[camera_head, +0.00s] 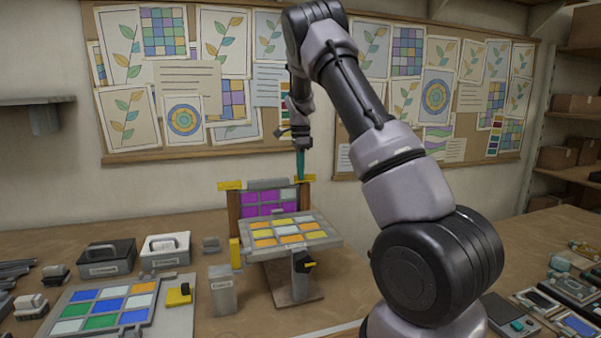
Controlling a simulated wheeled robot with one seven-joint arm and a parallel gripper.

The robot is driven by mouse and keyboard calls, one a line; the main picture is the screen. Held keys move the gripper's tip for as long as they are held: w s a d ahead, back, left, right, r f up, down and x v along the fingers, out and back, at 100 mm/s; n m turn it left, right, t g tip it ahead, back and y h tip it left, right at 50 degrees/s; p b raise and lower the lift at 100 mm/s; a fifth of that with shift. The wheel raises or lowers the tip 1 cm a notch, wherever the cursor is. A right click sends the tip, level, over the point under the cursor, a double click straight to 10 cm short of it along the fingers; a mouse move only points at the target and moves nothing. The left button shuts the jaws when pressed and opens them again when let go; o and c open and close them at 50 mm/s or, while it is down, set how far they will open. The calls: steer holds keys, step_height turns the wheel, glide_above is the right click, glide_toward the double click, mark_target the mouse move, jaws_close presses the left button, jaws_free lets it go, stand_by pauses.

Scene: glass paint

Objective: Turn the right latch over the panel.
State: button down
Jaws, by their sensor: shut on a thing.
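The right latch (306,179) is a small yellow piece at the top right corner of the upright frame. The panel (263,203) shows purple and pale panes and stands in that frame, behind a tilted tray. The left latch (230,185) is yellow and sits at the top left corner. My gripper (301,146) points down above the right latch, shut on a slim teal piece (300,165). The lower end of the teal piece reaches the right latch; whether it touches is too small to tell. The latch's exact angle is hard to see.
A tilted grey tray (328,240) with yellow and pale panes stands before the frame. A flat tray (165,318) of coloured panes, a grey block (222,290) and two boxes, one black (107,257) and one white (166,250), are left. Loose devices (565,290) lie at right.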

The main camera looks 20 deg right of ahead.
stand_by(0.3)
steer(key=c, duration=0.9)
jaws_free()
step_height(320, 180, up, 11)
steer(key=shift+f, duration=0.1)
